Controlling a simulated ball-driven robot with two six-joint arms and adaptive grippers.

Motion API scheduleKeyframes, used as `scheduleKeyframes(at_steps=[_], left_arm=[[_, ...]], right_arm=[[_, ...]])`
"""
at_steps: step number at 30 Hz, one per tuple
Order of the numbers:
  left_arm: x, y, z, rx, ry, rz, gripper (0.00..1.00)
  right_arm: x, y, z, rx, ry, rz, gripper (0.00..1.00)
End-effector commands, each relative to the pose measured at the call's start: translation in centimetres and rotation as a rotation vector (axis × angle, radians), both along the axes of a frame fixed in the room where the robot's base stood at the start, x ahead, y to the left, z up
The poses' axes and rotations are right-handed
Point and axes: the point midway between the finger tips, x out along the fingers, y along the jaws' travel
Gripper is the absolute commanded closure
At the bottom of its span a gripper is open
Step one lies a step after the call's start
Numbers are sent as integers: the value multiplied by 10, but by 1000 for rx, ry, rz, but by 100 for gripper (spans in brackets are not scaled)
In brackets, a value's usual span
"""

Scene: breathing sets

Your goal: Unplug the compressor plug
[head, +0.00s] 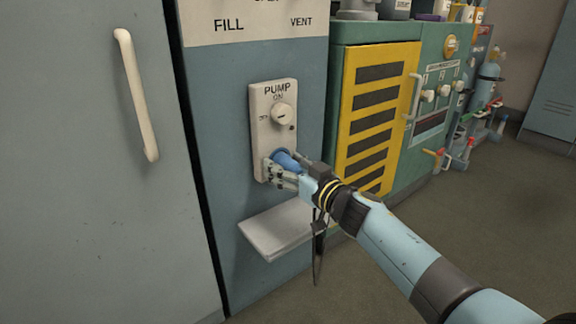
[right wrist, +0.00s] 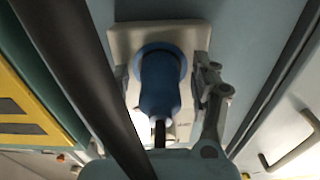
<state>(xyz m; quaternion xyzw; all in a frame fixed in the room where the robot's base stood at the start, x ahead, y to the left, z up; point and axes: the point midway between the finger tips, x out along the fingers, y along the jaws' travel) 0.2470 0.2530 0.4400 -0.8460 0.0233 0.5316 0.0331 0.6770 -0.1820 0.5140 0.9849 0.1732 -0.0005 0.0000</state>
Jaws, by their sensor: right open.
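The blue compressor plug (head: 286,160) sits in the lower part of the white pump panel (head: 262,140) on the blue-grey cabinet. In the right wrist view the plug (right wrist: 160,88) points away from the camera into the panel, with a dark cord at its near end. My right gripper (head: 276,172) is at the panel, with its fingers on either side of the plug. In the right wrist view my right gripper (right wrist: 165,90) is open, and a gap shows between the right finger and the plug. My left gripper is not in view.
A small light shelf (head: 277,230) juts out below the panel. A knob (head: 281,113) is above the plug. A yellow louvred door (head: 376,118) stands to the right, and a large grey door with a white handle (head: 136,95) to the left.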

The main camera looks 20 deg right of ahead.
Motion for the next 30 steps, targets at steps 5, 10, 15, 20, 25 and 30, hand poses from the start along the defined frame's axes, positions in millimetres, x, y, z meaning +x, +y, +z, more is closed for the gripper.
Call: scheduleKeyframes(at_steps=[5, 10, 15, 20, 25, 30], left_arm=[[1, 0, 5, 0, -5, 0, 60], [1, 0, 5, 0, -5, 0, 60], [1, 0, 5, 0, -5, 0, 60], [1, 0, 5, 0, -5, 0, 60], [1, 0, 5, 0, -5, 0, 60], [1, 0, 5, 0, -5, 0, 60]], right_arm=[[0, 0, 2, 1, -2, 0, 37], [0, 0, 1, 0, -1, 0, 37], [0, 0, 0, 0, -1, 0, 47], [0, 0, 0, 0, -1, 0, 68], [0, 0, 0, 0, -1, 0, 90], [0, 0, 0, 0, -1, 0, 100]])
